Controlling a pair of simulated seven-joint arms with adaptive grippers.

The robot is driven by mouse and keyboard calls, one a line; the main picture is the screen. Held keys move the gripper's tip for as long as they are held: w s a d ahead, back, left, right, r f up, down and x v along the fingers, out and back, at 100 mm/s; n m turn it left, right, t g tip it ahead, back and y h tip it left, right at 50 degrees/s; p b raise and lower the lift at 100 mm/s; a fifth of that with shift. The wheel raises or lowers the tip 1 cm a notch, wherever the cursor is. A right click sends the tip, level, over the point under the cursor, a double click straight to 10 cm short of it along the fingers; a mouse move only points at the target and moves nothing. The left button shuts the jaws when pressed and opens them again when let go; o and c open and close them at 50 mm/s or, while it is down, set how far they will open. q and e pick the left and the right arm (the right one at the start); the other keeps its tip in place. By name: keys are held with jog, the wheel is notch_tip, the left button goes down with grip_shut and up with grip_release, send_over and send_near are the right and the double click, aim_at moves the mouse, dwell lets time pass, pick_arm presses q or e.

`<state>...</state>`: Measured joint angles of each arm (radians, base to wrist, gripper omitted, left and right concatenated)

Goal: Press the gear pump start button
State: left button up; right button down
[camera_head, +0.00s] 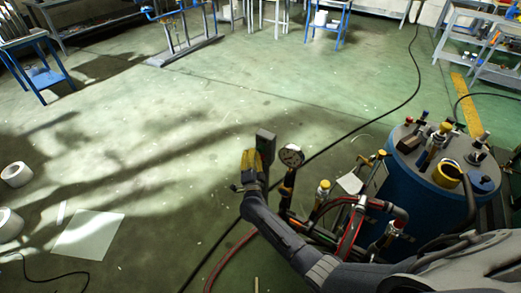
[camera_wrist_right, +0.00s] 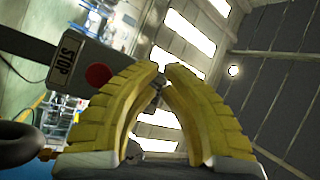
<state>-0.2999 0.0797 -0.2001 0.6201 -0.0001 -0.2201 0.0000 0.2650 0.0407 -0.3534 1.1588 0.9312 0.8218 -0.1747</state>
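My right gripper (camera_head: 249,160) has yellow ribbed fingers and is up against or very near a small grey control box (camera_head: 266,141) in the head view. In the right wrist view the fingers (camera_wrist_right: 162,72) lean together with their tips nearly meeting, and nothing shows held between them. The box (camera_wrist_right: 80,62) there carries a STOP label (camera_wrist_right: 66,58) and a red button (camera_wrist_right: 98,75), left of the fingers. The fingers cover the box's right end, so I cannot make out a start button or tell whether a tip touches it. My left gripper is out of view.
A round pressure gauge (camera_head: 291,156) stands just right of the gripper. Pipes and red hoses (camera_head: 350,232) and a blue tank (camera_head: 428,188) with fittings are further right. The green floor (camera_head: 150,110) to the left is mostly open.

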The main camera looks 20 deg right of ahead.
jog(key=shift+s+a, duration=0.1)
jog(key=shift+a, duration=0.05)
jog(key=shift+s+a, duration=0.9)
jog(key=shift+a, duration=0.25)
jog(key=shift+s+a, duration=0.9)
jog(key=shift+a, duration=0.2)
